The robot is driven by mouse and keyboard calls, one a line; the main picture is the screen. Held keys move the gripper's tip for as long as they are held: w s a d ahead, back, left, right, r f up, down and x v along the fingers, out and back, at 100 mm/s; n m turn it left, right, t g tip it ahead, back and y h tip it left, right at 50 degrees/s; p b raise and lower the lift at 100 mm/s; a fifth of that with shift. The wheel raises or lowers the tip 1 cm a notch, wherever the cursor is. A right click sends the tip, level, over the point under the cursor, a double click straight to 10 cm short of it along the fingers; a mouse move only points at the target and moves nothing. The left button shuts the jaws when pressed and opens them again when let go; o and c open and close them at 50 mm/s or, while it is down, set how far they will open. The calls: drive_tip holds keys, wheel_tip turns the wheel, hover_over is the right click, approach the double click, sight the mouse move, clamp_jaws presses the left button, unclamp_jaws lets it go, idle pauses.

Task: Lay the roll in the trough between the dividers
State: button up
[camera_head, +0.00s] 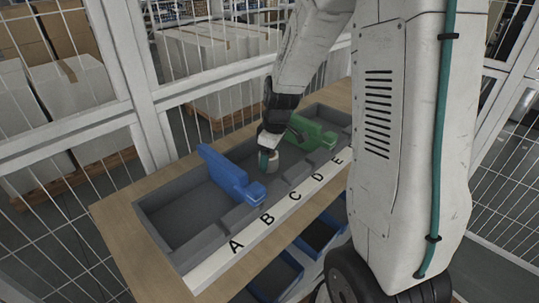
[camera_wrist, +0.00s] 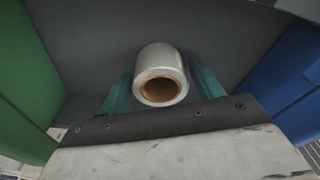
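The roll (camera_wrist: 161,58) is pale and shiny with a brown core, its open end facing the wrist camera. The two teal fingers of my gripper (camera_wrist: 162,82) stand close on either side of it and look shut on it. In the head view my gripper (camera_head: 268,160) points down into the grey trough (camera_head: 168,212), and the roll (camera_head: 272,167) shows only partly at its tips. The blue divider (camera_head: 228,176) is to the left and the green divider (camera_head: 312,133) to the right. I cannot tell whether the roll touches the trough floor.
The trough sits in a wooden bench (camera_head: 118,226) with a white strip (camera_head: 220,262) lettered A to E along its front. Blue bins (camera_head: 276,278) are below. A white mesh fence (camera_head: 140,100) stands behind. The trough left of the blue divider is empty.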

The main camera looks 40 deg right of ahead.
sight(275, 156)
drive_tip(key=shift+r, duration=0.15)
wheel_tip(275, 156, up, 12)
drive_tip(key=s+d, duration=0.1)
drive_tip(key=s, duration=0.1)
drive_tip(key=s+a+r+m, duration=0.2)
drive_tip(key=s+a, duration=0.1)
drive_tip(key=s, duration=0.4)
drive_tip(key=s+a+r+m, duration=0.2)
drive_tip(key=s+a, duration=0.2)
drive_tip(key=s, duration=0.4)
drive_tip(key=s+a+r+m+h, duration=0.1)
drive_tip(key=s+a, duration=0.3)
drive_tip(key=s, duration=0.4)
drive_tip(key=shift+a+r+m, duration=0.25)
drive_tip(key=shift+r+m, duration=0.3)
drive_tip(key=shift+m, duration=0.35)
